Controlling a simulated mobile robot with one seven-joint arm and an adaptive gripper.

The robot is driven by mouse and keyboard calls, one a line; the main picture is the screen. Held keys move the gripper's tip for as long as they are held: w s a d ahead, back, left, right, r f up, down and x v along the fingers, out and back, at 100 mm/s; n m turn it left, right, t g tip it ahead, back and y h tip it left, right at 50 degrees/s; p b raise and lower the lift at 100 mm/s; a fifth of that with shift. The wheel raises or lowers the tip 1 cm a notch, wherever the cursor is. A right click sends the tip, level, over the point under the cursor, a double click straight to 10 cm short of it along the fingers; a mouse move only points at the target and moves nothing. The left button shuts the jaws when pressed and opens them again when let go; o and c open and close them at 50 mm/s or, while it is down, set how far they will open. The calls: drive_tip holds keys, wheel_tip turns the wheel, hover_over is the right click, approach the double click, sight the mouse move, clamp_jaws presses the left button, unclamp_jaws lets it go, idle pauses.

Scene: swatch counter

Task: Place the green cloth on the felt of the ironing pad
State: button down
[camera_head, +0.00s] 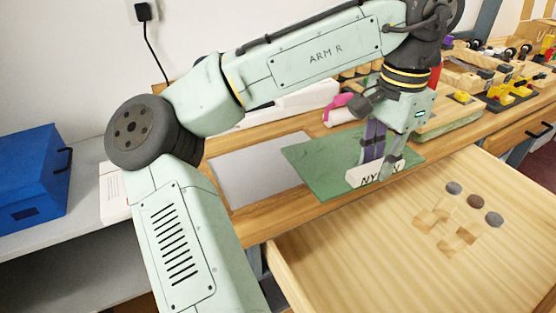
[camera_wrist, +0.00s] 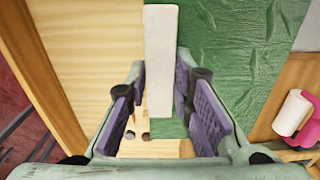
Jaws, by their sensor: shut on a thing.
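The green cloth (camera_head: 312,160) is a creased flat sheet along the counter's front, with a white bar lettered "NYLON" (camera_head: 362,178) at its near side. In the wrist view the cloth (camera_wrist: 235,60) spreads right of the white bar (camera_wrist: 161,50). My gripper (camera_head: 376,168) is shut on that bar, with a purple-padded finger (camera_wrist: 162,85) on each side. A flat grey surface (camera_head: 255,172), apparently the felt of the ironing pad, lies left of the cloth, whose left corner comes close to or over its edge. I cannot tell whether the cloth touches the counter.
An open wooden drawer (camera_head: 400,235) juts out below, holding several small discs and tiles. A pink and white roll (camera_head: 342,110) stands behind the cloth. Trays of small parts (camera_head: 500,85) fill the right of the counter. A blue box (camera_head: 30,180) stands far left.

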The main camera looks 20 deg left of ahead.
sight(288, 158)
drive_tip(key=shift+s+f, duration=0.1)
drive_tip(key=shift+s, duration=0.05)
drive_tip(key=a+p, duration=0.1)
drive_tip(key=a, duration=0.4)
drive_tip(key=a+f+p, duration=0.1)
drive_tip(key=a, duration=0.4)
drive_tip(key=a+p, duration=0.1)
drive_tip(key=a, duration=0.4)
drive_tip(key=shift+s+a+f, duration=0.15)
drive_tip(key=shift+a, duration=0.1)
drive_tip(key=shift+a+f+p, duration=0.1)
drive_tip(key=shift+f+p, duration=0.45)
drive_tip(key=shift+f, duration=1.25)
drive_tip(key=shift+f, duration=0.1)
drive_tip(key=c, duration=1.9)
unclamp_jaws()
drive_tip(key=o, duration=0.5)
wheel_tip(288, 158, up, 12)
drive_tip(key=shift+r+b, duration=0.1)
drive_tip(key=shift+b, duration=0.3)
